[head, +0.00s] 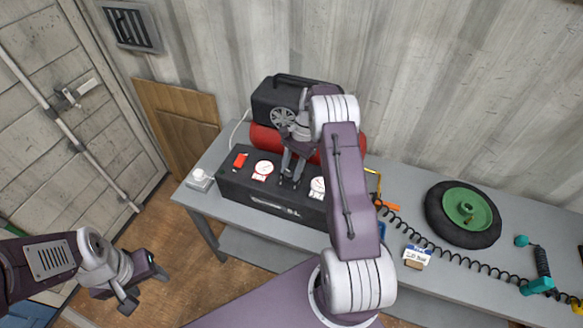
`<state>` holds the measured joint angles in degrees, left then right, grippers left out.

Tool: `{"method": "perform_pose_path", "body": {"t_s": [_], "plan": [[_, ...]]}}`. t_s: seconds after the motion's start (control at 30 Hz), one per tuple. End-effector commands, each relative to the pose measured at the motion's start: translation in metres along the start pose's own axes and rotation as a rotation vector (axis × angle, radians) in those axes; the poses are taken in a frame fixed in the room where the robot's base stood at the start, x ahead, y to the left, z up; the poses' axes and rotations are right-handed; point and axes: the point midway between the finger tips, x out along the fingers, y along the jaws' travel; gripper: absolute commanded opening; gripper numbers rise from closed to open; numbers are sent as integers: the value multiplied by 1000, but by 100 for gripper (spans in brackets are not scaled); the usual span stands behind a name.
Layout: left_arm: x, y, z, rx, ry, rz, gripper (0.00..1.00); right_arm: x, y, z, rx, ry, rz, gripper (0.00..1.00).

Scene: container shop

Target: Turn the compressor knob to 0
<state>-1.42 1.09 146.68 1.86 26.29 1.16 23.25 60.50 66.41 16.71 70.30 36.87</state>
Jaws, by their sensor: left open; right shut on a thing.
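The compressor, with a black upper housing (285,95) and a red tank (266,138), stands on the grey bench. In front of it is a black control panel (240,190) with a red switch (240,160), a left white gauge (264,168) and a right white gauge (318,184). My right gripper (289,182) reaches down from above onto the panel between the gauges. It is shut on the knob, which its fingers mostly hide; I cannot read the knob's setting. My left gripper (146,289) is open and empty, low over the floor left of the bench.
The grey bench (405,284) also holds a black wheel with a green hub (466,208), a coiled black hose (450,255), a teal air tool (537,285), a small labelled card (417,254) and a white socket box (199,180). Wooden boards (180,115) lean against the wall.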

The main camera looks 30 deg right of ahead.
Motion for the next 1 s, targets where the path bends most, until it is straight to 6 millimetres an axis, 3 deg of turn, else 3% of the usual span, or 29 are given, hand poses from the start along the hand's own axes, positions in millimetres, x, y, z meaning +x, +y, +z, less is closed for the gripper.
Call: {"method": "perform_pose_path", "body": {"t_s": [1.0], "plan": [[-2,0,0,0,0,0,54,0,-6,2,-850,3,351,0]]}}
